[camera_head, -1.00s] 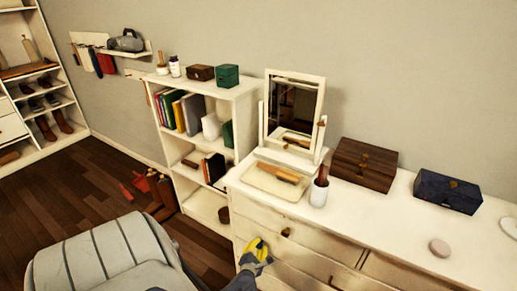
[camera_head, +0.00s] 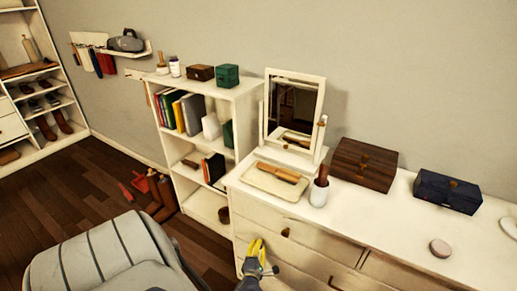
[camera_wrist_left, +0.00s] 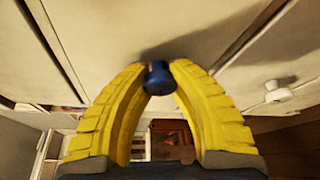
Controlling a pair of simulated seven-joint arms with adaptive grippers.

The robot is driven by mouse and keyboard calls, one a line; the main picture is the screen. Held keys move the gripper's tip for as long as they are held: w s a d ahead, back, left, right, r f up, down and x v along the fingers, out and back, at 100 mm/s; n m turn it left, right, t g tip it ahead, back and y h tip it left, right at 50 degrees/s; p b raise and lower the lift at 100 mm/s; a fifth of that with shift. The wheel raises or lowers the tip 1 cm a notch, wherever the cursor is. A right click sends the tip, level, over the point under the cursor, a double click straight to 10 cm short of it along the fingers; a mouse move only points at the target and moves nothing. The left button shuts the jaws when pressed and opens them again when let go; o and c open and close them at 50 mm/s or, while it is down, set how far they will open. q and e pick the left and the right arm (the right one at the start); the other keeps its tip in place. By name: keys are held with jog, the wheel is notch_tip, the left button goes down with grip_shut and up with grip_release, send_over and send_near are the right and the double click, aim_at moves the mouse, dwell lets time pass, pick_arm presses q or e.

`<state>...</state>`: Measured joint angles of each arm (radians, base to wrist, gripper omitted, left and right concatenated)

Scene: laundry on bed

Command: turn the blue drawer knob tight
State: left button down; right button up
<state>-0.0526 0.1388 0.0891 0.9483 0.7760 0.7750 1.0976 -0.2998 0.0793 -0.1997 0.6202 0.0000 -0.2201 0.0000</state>
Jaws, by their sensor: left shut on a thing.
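The blue drawer knob (camera_wrist_left: 157,80) sticks out from a cream drawer front (camera_wrist_left: 130,35) in the left wrist view. My left gripper (camera_wrist_left: 162,72) has two curved yellow fingers, with their tips on either side of the knob, shut on it. In the head view my left gripper (camera_head: 257,250) is at the left part of the dresser front, below the top drawer. The fingers hide the knob there. My right gripper does not show.
A pale round knob (camera_wrist_left: 277,92) sits to the right in the wrist view. The dresser top (camera_head: 385,215) holds a mirror (camera_head: 294,105), a tray (camera_head: 262,184), a brush cup (camera_head: 319,193), a brown box (camera_head: 364,166) and a navy box (camera_head: 448,190). A bookshelf (camera_head: 188,148) stands to the left.

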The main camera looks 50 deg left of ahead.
pick_arm(q)
jog(key=c, duration=1)
grip_release()
jog(key=v, duration=1.2)
jog(key=shift+s+f, duration=0.1)
